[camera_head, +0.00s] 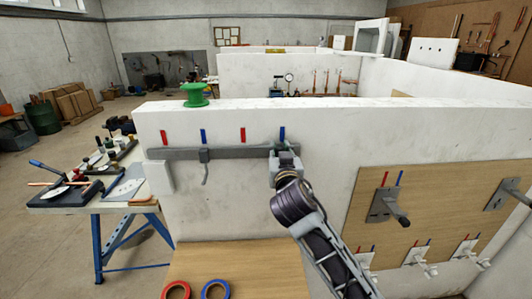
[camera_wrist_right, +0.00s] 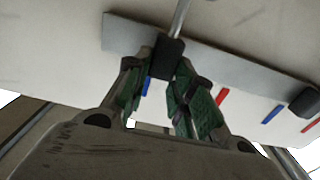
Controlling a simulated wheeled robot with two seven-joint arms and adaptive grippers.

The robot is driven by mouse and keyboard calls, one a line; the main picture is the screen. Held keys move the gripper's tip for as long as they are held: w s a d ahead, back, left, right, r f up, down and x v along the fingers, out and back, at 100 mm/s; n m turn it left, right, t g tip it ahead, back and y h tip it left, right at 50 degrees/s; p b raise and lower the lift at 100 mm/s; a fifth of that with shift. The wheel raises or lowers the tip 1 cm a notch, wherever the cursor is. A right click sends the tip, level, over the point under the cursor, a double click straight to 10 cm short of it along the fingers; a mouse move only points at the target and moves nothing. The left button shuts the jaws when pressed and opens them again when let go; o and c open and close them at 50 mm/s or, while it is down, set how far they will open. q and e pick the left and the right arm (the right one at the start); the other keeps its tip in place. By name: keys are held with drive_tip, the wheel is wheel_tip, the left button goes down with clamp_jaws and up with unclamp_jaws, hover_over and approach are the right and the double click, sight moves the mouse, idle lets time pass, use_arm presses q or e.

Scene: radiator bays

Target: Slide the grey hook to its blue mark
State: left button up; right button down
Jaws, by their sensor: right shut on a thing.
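A grey rail (camera_head: 235,153) runs along the upper white wall, with alternating red and blue marks above it. My right gripper (camera_head: 284,163) is at the rail's right end, shut on a hook, which it mostly hides in the head view. In the right wrist view my right gripper (camera_wrist_right: 168,85) has its fingers around the hook's dark block (camera_wrist_right: 167,58), and a pale rod sticks out of it. The right blue mark (camera_head: 282,133) stands just above the gripper; it also shows between the fingers (camera_wrist_right: 147,86). A second grey hook (camera_head: 205,168) hangs under the left blue mark (camera_head: 203,136). My left gripper is out of view.
A green spool (camera_head: 195,95) stands on the wall's top. A wooden panel (camera_head: 440,211) with several brackets is at the right. Red tape (camera_head: 176,290) and blue tape (camera_head: 215,289) lie below. A cluttered workbench (camera_head: 90,201) is at the left.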

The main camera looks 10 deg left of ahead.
drive_tip(key=shift+w+d, duration=0.2)
drive_tip(key=shift+d, duration=0.45)
drive_tip(key=c, duration=1.2)
unclamp_jaws()
drive_tip(key=shift+s, duration=0.1)
drive_tip(key=v, duration=1.2)
